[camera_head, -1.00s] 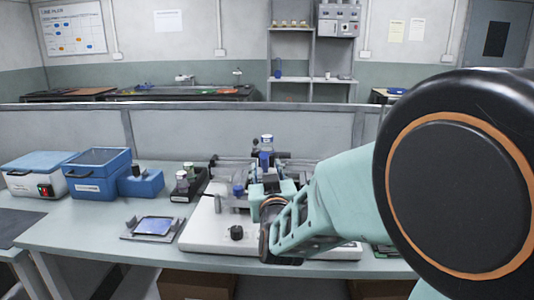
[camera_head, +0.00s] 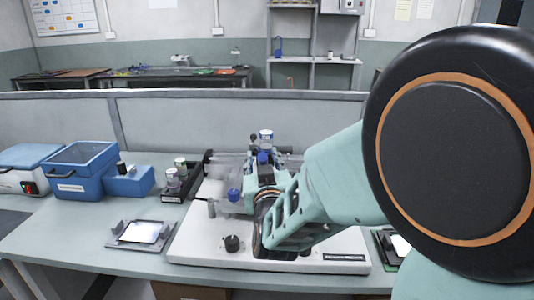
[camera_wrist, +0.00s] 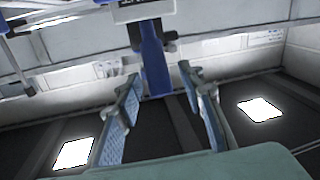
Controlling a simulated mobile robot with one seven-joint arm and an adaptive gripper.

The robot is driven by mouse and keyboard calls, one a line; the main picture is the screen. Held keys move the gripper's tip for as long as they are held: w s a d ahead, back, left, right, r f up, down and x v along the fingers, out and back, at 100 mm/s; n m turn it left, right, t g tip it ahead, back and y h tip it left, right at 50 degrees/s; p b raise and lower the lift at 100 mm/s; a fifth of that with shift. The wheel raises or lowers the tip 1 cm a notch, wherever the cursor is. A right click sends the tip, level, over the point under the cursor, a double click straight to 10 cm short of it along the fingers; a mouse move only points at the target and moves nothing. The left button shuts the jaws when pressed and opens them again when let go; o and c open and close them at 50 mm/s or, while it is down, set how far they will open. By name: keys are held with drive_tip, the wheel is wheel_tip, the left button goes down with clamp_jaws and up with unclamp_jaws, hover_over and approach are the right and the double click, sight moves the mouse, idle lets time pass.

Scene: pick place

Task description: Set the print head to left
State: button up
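The white printer-like machine (camera_head: 205,240) stands on the table, with a horizontal rail across its back. The print head (camera_head: 265,157), with blue parts and a clear blue-capped bottle on top, sits near the middle of the rail. In the wrist view, its blue post (camera_wrist: 153,62) hangs between and just beyond my gripper's fingertips. My gripper (camera_wrist: 160,84) is open, with a blue-padded finger on each side and a gap around the post. I see no clear contact. In the head view my wrist hides the fingers and the front of the print head.
A low grey partition (camera_head: 190,125) runs behind. A dark knob (camera_head: 232,243) rises from the machine's front.

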drive_tip(key=shift+s, duration=0.1)
drive_tip(key=shift+c, duration=0.7)
clamp_jaws()
drive_tip(key=shift+a, duration=0.1)
drive_tip(key=a, duration=1.5)
drive_tip(key=shift+w+r, duration=0.15)
drive_tip(key=shift+w, duration=0.15)
drive_tip(key=shift+o, duration=0.7)
unclamp_jaws()
drive_tip(key=shift+a, duration=0.1)
